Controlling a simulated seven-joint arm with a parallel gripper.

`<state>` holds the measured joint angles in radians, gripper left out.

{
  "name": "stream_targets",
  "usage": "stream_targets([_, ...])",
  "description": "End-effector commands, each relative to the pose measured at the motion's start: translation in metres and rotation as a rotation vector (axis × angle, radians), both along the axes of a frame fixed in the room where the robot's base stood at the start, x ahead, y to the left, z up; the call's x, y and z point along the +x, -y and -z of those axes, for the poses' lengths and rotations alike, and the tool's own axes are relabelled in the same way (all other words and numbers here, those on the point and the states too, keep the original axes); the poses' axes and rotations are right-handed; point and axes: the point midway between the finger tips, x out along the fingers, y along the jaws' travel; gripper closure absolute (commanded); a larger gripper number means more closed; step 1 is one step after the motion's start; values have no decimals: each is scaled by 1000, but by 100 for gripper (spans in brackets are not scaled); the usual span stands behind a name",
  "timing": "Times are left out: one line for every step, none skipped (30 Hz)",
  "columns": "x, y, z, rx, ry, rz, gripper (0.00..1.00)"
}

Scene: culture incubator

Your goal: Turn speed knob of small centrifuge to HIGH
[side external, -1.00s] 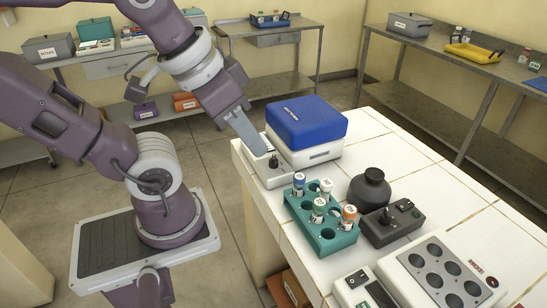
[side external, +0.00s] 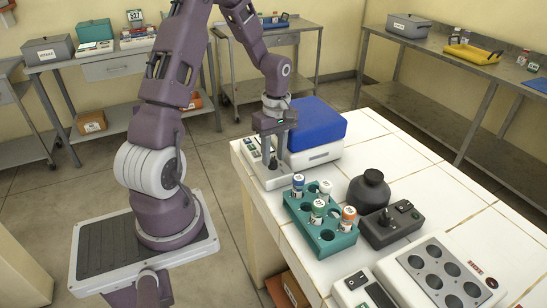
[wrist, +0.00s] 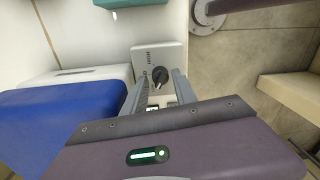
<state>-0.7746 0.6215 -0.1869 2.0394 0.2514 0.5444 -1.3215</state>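The small centrifuge has a blue lid (side external: 308,122) on a white body, with a light grey control panel (side external: 271,182) at its front left. In the wrist view, its dark round speed knob (wrist: 160,74) stands on the panel (wrist: 146,55), and a label that seems to read HIGH is printed beside it. A light pointer mark shows on the knob's lower edge. My gripper (wrist: 162,80) points down over the panel, open, with one finger on each side of the knob and narrow gaps visible. In the side view, my gripper (side external: 273,163) hides most of the knob.
A teal rack (side external: 322,236) with several capped tubes stands close to the panel's near side. The lid rises close beside my gripper.

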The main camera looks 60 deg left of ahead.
Motion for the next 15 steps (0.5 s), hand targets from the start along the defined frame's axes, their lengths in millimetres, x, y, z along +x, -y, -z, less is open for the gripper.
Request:
stream_targets([-1, 1, 6, -1, -2, 0, 67])
stream_targets([-1, 0, 9, -1, -1, 1, 67])
stream_targets([-1, 1, 12, -1, -1, 2, 67])
stream_targets([-1, 1, 13, -1, -1, 1, 67])
stream_targets([-1, 1, 14, -1, 0, 1, 67])
stream_targets([-1, 1, 14, 0, 1, 1, 67])
stream_targets([-1, 0, 14, 0, 1, 1, 67])
stream_targets([-1, 0, 14, 0, 1, 1, 67])
stream_targets([-1, 1, 14, 0, 1, 2, 67])
stream_targets([-1, 0, 14, 0, 1, 2, 67])
stream_targets([-1, 1, 14, 0, 1, 2, 67])
stream_targets([-1, 1, 14, 0, 1, 2, 74])
stream_targets([-1, 1, 14, 0, 0, 2, 80])
stream_targets([-1, 1, 14, 0, 0, 2, 86])
stream_targets([-1, 1, 14, 0, 1, 2, 94])
